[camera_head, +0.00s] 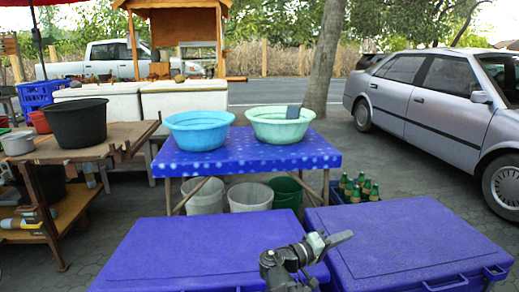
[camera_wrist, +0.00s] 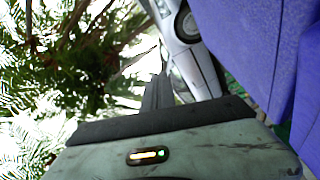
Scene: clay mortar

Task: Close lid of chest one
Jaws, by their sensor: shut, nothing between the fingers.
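Two blue chests stand side by side at the front in the head view, a left chest (camera_head: 200,250) and a right chest (camera_head: 400,238). Both lids look flat and down; no open interior shows. I cannot tell which is chest one. The right chest has handles on its front side. My gripper (camera_head: 340,238) is above the gap between the chests, over the right chest's left part, pointing right. Its fingers are shut and empty. In the wrist view, my gripper (camera_wrist: 158,92) points up the picture, with a blue chest surface (camera_wrist: 245,50) to its right.
A table with a blue spotted cloth (camera_head: 240,160) stands behind the chests. It bears a blue basin (camera_head: 199,134) and a green basin (camera_head: 280,126). Buckets and a crate of green bottles (camera_head: 358,189) sit below and beside it. A wooden table (camera_head: 90,148) is left; a silver car (camera_head: 430,95) is right.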

